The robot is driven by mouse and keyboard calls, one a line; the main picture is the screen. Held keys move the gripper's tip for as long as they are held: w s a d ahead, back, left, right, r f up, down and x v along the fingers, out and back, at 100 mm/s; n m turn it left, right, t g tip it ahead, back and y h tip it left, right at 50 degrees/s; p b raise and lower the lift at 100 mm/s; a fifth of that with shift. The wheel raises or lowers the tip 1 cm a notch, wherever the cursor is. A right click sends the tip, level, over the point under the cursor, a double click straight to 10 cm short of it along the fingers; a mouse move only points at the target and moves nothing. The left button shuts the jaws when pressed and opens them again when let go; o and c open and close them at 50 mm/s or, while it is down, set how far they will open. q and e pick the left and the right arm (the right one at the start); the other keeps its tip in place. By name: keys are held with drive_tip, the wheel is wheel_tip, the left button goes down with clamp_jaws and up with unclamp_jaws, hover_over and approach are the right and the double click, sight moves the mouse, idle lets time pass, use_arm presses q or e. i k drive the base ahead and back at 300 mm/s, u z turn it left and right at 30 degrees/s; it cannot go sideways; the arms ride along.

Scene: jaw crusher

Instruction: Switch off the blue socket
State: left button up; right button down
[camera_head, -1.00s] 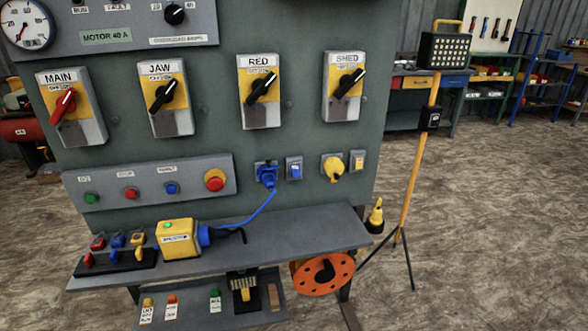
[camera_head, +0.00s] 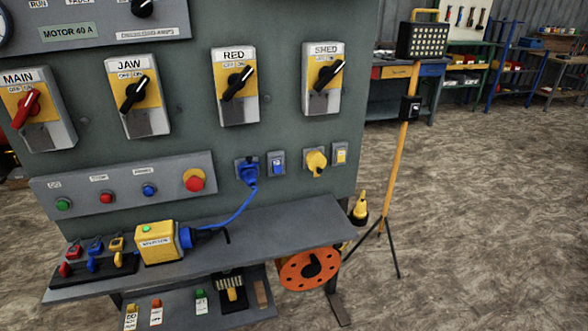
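The blue socket (camera_head: 247,170) is on the lower part of the grey-green panel, with a blue plug in it and a blue cable running down to the shelf. Right beside it is a small grey switch (camera_head: 277,163) with a blue rocker. The rocker is too small to tell its position. The blue cable leads towards a yellow box (camera_head: 157,243) with a green light and a blue connector on its right side. Neither of my grippers is in view.
A yellow socket (camera_head: 315,162) and its switch (camera_head: 340,153) sit further right. Rotary switches line the panel above. A grey shelf (camera_head: 270,226) juts out below, with padlocks at left. An orange reel (camera_head: 310,269) hangs under it. A lamp tripod (camera_head: 401,150) stands right; open floor lies beyond.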

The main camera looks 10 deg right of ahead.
sight(277, 164)
drive_tip(key=u, duration=0.15)
drive_tip(key=i, duration=0.65)
drive_tip(key=u, duration=0.6)
